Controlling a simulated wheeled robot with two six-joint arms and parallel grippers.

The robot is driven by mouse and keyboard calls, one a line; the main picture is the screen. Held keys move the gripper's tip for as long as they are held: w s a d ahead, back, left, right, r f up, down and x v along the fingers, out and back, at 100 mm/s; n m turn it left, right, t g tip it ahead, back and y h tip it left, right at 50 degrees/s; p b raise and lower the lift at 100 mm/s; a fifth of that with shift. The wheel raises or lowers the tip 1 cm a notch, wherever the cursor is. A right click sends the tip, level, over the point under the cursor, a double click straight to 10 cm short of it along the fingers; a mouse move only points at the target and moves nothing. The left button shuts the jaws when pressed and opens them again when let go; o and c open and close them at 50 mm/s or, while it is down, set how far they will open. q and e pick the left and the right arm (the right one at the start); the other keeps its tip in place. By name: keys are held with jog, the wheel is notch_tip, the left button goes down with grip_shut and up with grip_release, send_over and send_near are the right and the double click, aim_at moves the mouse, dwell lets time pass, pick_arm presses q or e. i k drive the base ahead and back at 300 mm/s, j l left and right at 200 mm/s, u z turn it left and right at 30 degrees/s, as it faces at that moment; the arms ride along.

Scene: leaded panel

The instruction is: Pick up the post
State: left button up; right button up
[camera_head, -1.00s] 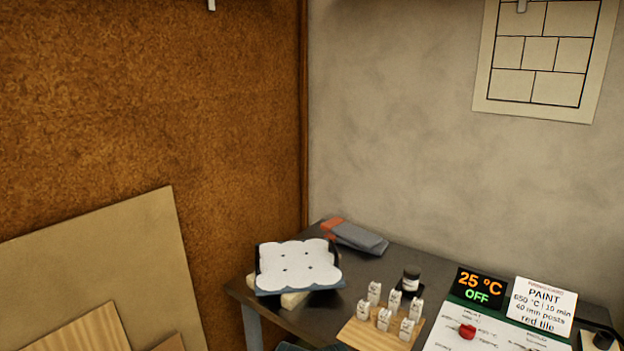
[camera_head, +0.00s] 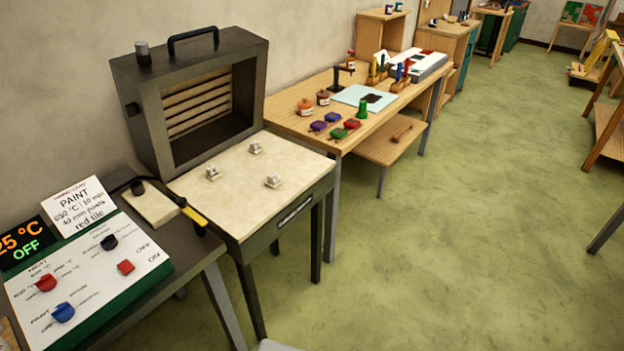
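Several small white blocks that look like posts stood on a wooden board in the earlier view. Now only a wooden sliver (camera_head: 8,336) shows at the bottom left corner, with no block visible on it. Three small pale pieces, a left one (camera_head: 213,173), a back one (camera_head: 255,147) and a front one (camera_head: 273,180), stand apart on the cream slab (camera_head: 232,208) before the open kiln (camera_head: 146,95). I cannot tell whether these are posts. Neither of my grippers is in view.
A control panel (camera_head: 95,290) with knobs, a sign reading PAINT (camera_head: 84,207) and a display reading 25 °C OFF (camera_head: 22,243) are at left. A yellow-and-black handled tool (camera_head: 188,211) lies beside the slab. A wooden bench (camera_head: 290,124) stands beyond. The green floor (camera_head: 440,220) is clear.

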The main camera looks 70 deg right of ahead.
aim_at(273, 178)
jog(key=z, duration=2.25)
